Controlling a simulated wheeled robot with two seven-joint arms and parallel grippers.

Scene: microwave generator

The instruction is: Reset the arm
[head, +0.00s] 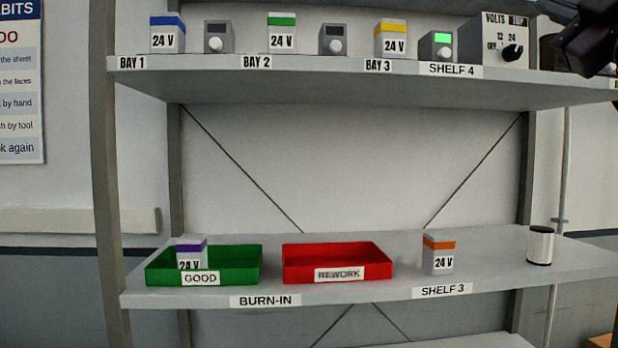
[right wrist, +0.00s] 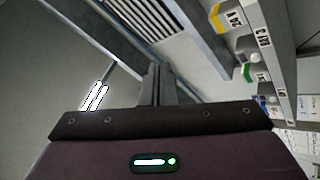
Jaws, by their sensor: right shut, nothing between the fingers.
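My right gripper shows as a dark shape (head: 588,42) at the top right corner of the head view, in front of the upper shelf's right end. In the right wrist view its two fingers (right wrist: 157,80) are together and empty, pointing up towards the ceiling area. The upper shelf with its yellow-topped (right wrist: 218,20) and green-topped (right wrist: 247,72) blocks runs down the right side of that view, apart from the fingers. My left gripper is not in view.
The upper shelf (head: 330,90) holds 24 V blocks, grey units and a voltage box (head: 492,40). Below are a green GOOD tray (head: 240,268) with a purple-topped block (head: 191,251), an empty red REWORK tray (head: 337,258), an orange-topped block (head: 438,256) and a cylinder (head: 540,246).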

